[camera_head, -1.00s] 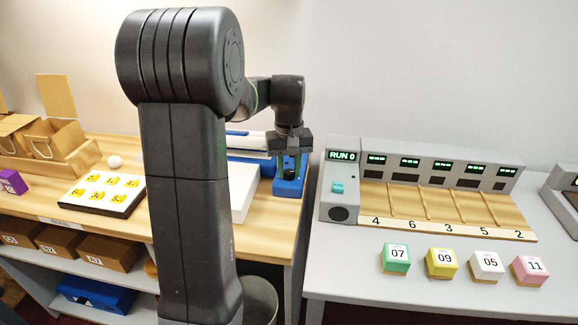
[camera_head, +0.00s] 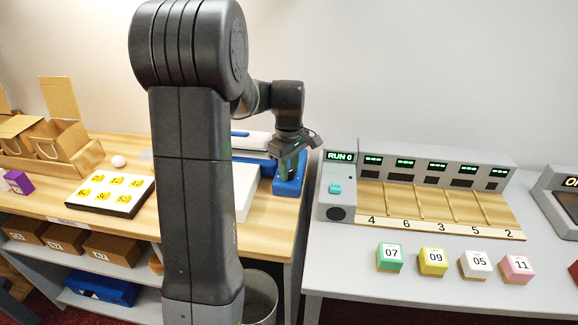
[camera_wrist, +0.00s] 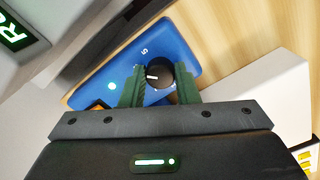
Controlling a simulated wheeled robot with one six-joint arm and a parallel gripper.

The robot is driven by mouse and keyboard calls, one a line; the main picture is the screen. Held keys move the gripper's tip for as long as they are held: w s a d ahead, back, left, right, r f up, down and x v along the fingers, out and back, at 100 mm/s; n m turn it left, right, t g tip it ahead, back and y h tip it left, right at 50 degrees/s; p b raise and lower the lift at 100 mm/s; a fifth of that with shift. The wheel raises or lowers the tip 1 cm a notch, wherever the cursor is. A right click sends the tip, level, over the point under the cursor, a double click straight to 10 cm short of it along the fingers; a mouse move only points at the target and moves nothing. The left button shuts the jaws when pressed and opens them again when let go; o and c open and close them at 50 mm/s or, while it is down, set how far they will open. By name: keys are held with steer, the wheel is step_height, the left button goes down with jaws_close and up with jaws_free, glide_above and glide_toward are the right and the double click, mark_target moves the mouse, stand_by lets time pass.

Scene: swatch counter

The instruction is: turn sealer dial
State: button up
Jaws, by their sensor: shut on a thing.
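The sealer (camera_head: 287,188) is a blue device at the right end of the wooden counter. In the wrist view its blue panel (camera_wrist: 181,53) carries a black round dial (camera_wrist: 158,76) with a white pointer mark and small white markings around it. A lit pale spot and an orange part also show on the panel. My gripper (camera_wrist: 160,88) has its two green fingers on either side of the dial and is shut on it. In the head view my gripper (camera_head: 291,160) is over the sealer and hides the dial.
A grey machine (camera_head: 340,187) reading "RUN 0" stands close to the right, with numbered lanes (camera_head: 440,212). Several coloured blocks (camera_head: 433,261) lie before it. A white box (camera_head: 244,188) and a tray of yellow tiles (camera_head: 106,192) are on the wooden counter (camera_head: 60,205).

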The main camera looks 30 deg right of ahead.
stand_by(0.3)
steer(key=o, duration=1)
steer(key=shift+r, duration=0.15)
step_height(320, 180, up, 14)
steer(key=shift+f+p, duration=0.2)
steer(key=shift+p, duration=0.25)
steer(key=shift+f, duration=0.15)
step_height(320, 180, down, 14)
steer(key=shift+r+b, duration=0.15)
steer(key=shift+b, duration=0.3)
